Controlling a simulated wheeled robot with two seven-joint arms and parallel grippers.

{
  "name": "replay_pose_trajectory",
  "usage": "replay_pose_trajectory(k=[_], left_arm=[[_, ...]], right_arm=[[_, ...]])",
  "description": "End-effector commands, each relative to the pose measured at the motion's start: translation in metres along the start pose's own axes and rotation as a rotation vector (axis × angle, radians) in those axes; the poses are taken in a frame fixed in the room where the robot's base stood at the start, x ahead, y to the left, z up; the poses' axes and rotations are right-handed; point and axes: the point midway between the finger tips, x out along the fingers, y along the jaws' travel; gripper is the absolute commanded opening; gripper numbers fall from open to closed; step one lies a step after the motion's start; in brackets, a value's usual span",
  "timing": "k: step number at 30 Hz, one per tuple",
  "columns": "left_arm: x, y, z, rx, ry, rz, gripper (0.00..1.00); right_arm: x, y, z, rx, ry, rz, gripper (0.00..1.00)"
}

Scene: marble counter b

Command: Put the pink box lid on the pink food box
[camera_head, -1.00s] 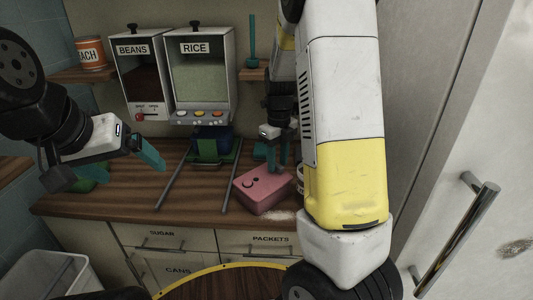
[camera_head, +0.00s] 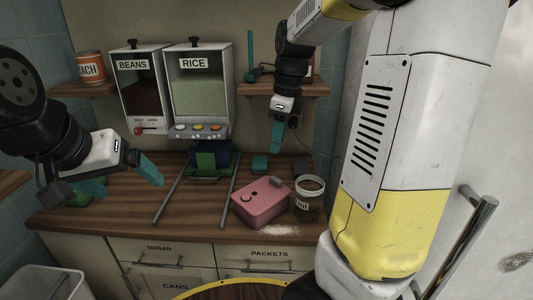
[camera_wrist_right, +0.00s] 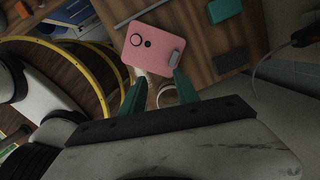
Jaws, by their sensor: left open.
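The pink food box (camera_head: 260,211) stands on the wooden counter. Its pink lid (camera_head: 257,192) lies on top, with a ring mark, a dark spot and a grey grip block; it also shows in the right wrist view (camera_wrist_right: 139,54). The lid looks seated, though I cannot see the far edges. My right gripper (camera_head: 277,145) is above and behind the box, apart from it. In the right wrist view its teal fingers (camera_wrist_right: 160,88) are spread with nothing between them. My left gripper (camera_head: 122,178) is open and empty at the left, over the counter.
A jar (camera_head: 308,203) stands right of the box, near white powder (camera_head: 280,230). Two grey rods (camera_head: 171,191) flank a blue and green object (camera_head: 211,160) under the beans and rice dispensers (camera_head: 201,88). A teal block (camera_head: 260,163) lies behind the box.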

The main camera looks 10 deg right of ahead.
Motion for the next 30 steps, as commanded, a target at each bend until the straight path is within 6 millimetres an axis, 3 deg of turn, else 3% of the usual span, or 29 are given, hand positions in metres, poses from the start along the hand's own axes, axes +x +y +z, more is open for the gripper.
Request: replay_pose_trajectory(k=[8,12,18,24,30], left_arm=[[0.000,0.000,0.000,0.000,0.000,0.000,0.91],[0.000,0.000,0.000,0.000,0.000,0.000,0.91],[0.000,0.000,0.000,0.000,0.000,0.000,0.91],[0.000,0.000,0.000,0.000,0.000,0.000,0.91],[0.000,0.000,0.000,0.000,0.000,0.000,0.91]], right_arm=[[-0.038,0.074,-0.013,-0.910,-0.114,-0.192,0.37],[-0.047,0.111,-0.020,-1.364,-0.067,-0.328,0.37],[-0.048,0.149,-0.029,-1.869,0.087,-0.468,0.37],[-0.045,0.163,-0.033,-2.086,0.186,-0.510,0.37],[-0.045,0.164,-0.033,-2.105,0.194,-0.512,0.37]])
